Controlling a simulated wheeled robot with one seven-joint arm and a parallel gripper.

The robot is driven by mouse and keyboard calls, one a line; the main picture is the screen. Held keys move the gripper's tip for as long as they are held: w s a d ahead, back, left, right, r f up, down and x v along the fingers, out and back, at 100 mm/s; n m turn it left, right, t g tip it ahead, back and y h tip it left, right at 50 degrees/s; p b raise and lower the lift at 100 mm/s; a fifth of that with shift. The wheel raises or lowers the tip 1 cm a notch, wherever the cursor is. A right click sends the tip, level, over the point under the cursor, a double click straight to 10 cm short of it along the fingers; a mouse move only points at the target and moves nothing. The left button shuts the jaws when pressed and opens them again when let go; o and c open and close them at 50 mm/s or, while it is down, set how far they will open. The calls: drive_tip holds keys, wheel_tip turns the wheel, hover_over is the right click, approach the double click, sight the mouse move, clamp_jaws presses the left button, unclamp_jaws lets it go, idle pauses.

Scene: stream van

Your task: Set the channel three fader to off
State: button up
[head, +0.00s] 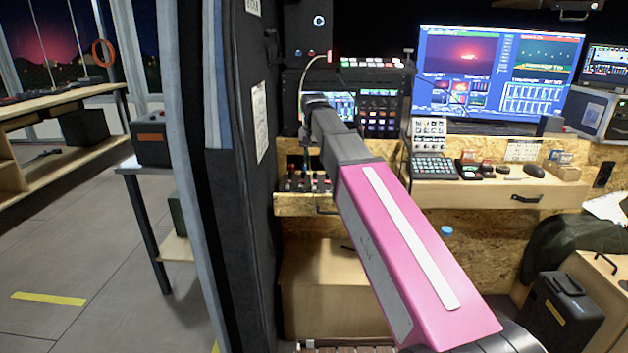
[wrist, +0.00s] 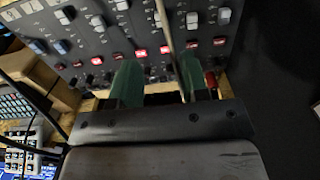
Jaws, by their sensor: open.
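The mixer panel (wrist: 85,35) fills the top of the wrist view, with several fader caps and a row of red lit buttons. White caps (wrist: 192,20) and blue caps (wrist: 62,46) show; I cannot read which one is channel three. My gripper (wrist: 160,74) is open, its two green fingers apart over the panel's lower rows. I cannot tell whether the fingers touch it. A thin pale rod (wrist: 165,25) runs down toward the gap between the fingers.
A dark partition (head: 262,200) stands close on the left of my arm. A red cap (wrist: 210,80) sits beside the right finger.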

sight(314, 187)
wheel_tip(314, 187, down, 11)
drive_tip(key=shift+w+r, duration=0.1)
drive_tip(key=shift+w, duration=0.05)
idle(0.5)
clamp_jaws()
